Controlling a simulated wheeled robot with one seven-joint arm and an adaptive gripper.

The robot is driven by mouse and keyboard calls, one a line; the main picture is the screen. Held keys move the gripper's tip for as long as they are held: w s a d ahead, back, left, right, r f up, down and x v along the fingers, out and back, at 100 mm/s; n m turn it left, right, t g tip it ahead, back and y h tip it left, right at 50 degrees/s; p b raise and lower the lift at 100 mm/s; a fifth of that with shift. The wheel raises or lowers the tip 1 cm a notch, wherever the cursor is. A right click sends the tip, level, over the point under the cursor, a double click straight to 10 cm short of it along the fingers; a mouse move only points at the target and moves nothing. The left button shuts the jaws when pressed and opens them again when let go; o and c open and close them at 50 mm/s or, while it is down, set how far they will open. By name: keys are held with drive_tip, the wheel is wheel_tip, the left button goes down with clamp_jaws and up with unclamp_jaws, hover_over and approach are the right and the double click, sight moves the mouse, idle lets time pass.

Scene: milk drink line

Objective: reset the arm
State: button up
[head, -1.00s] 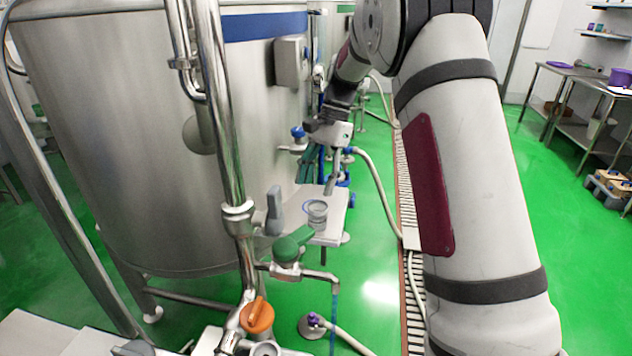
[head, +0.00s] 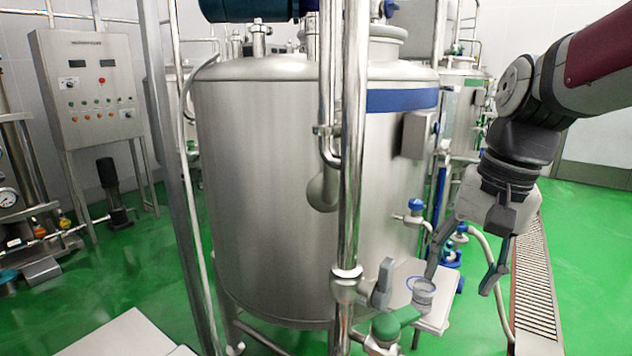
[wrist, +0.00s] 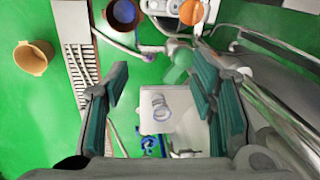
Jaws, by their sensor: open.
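My gripper (head: 459,285) hangs from my arm at the right of the head view, pointing down, its two fingers spread wide. It is open, with nothing between the fingers. In the wrist view the green-padded fingers of my gripper (wrist: 160,110) stand apart on either side.
A large steel tank (head: 270,170) with a vertical pipe (head: 352,150) in front fills the middle. A green-handled valve (head: 395,322) is close to the shelf. A control cabinet (head: 92,85) stands at left. The wrist view shows a tan bucket (wrist: 33,57) on the floor. A drain grate (head: 533,285) runs at right.

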drive_tip(key=s+f+n+t+h, duration=0.1)
drive_tip(key=s+f+n+t, duration=0.2)
drive_tip(key=s, duration=1.1)
drive_tip(key=n, duration=0.2)
drive_tip(key=shift+s+a+n+h, duration=0.25)
drive_tip(key=shift+a+n+h, duration=0.05)
drive_tip(key=shift+a+n, duration=0.1)
idle(6.0)
